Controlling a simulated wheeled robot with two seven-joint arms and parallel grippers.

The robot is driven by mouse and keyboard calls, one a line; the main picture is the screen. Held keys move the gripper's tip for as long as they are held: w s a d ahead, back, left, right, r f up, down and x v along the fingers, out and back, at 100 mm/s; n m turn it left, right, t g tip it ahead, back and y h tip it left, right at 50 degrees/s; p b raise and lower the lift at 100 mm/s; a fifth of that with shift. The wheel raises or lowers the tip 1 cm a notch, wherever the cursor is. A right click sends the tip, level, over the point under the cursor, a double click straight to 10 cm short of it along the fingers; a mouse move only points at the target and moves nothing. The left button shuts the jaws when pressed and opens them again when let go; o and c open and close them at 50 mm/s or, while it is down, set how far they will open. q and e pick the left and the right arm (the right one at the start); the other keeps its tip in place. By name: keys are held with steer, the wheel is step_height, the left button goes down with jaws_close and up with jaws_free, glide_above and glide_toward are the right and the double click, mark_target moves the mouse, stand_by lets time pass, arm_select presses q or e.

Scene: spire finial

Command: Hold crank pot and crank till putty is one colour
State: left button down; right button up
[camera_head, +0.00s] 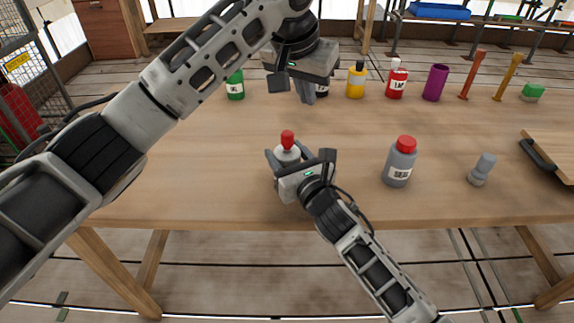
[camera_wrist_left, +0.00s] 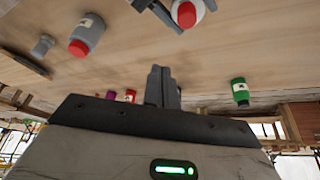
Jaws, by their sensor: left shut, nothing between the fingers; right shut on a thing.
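The crank pot (camera_head: 288,154) is a pale pot with a red knob (camera_head: 287,137) on top, upright near the table's front edge. My right gripper (camera_head: 298,160) is shut around its body from the front right. The pot also shows at the top of the left wrist view (camera_wrist_left: 187,12). My left gripper (camera_head: 306,92) is above and behind the pot, apart from it. In the left wrist view its fingers (camera_wrist_left: 163,88) are together with nothing between them. The putty and its colour are hidden.
A grey bottle with a red cap (camera_head: 400,162) and a small grey object (camera_head: 482,170) stand right of the pot. Behind are green (camera_head: 235,86), yellow (camera_head: 356,82) and red (camera_head: 396,80) bottles and a purple cup (camera_head: 435,83). The table's left part is clear.

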arm_select(q)
steer(key=r, duration=0.1)
glide_above(285, 160)
steer(key=w+d, duration=0.2)
steer(key=d, duration=0.2)
step_height(285, 160, down, 6)
steer(key=shift+a+f, duration=0.15)
steer(key=shift+f, duration=0.05)
steer(key=shift+s+f, duration=0.1)
steer(key=shift+f, duration=0.05)
stand_by(1.6)
steer(key=shift+f, duration=1.35)
